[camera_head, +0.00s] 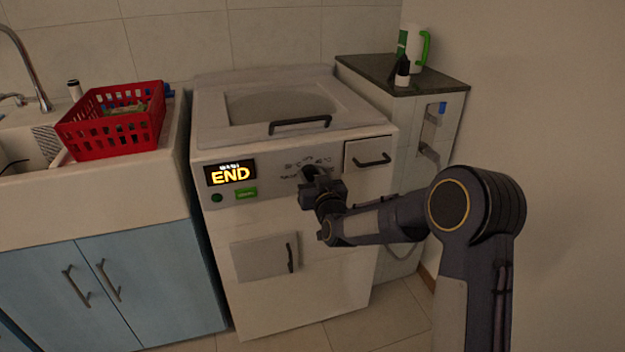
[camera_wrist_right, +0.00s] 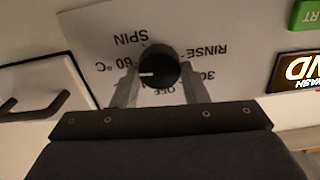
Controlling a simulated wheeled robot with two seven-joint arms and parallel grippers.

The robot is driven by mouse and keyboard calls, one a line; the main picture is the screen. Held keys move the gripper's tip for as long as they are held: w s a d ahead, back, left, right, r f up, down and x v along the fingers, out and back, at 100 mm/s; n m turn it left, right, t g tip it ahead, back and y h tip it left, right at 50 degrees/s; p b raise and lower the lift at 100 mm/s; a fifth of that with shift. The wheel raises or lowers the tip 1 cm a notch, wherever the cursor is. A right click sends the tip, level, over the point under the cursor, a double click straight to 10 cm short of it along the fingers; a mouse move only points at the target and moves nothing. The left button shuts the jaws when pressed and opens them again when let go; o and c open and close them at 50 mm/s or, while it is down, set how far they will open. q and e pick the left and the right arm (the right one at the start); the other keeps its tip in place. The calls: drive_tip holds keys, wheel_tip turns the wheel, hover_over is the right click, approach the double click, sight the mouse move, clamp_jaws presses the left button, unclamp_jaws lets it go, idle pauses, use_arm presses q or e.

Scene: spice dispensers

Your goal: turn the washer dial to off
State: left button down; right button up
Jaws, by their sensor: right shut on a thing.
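The washer (camera_head: 300,235) stands in the middle of the head view, with its display (camera_head: 230,172) reading END. Its black dial (camera_wrist_right: 158,66) shows in the right wrist view, where the panel lettering is upside down. The dial's white line points left, toward the 60 °C label (camera_wrist_right: 118,73). SPIN and RINSE are printed above the dial in that view, and OFF is just below it. My right gripper (camera_wrist_right: 160,90) has one finger on each side of the dial and is shut on it. In the head view my right gripper (camera_head: 314,180) hides most of the dial. My left gripper is not in view.
A drawer (camera_head: 369,153) with a black handle is right of the dial. A green button (camera_head: 246,193) is under the display. A red basket (camera_head: 110,130) sits by the sink at left. A dark-topped counter (camera_head: 400,75) with bottles stands at right.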

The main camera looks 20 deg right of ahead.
drive_tip(key=n+b, duration=0.2)
drive_tip(key=n, duration=0.1)
drive_tip(key=shift+a+f, duration=0.1)
drive_tip(key=shift+a, duration=0.05)
drive_tip(key=n+b, duration=0.1)
drive_tip(key=n, duration=0.4)
drive_tip(key=shift+b, duration=0.3)
drive_tip(key=n+b, duration=0.1)
drive_tip(key=n, duration=0.4)
drive_tip(key=shift+a+f, duration=0.1)
drive_tip(key=shift+a, duration=0.05)
drive_tip(key=n+b, duration=0.1)
drive_tip(key=n, duration=0.4)
drive_tip(key=shift+n, duration=0.4)
drive_tip(key=o, duration=1)
drive_tip(key=shift+s, duration=0.1)
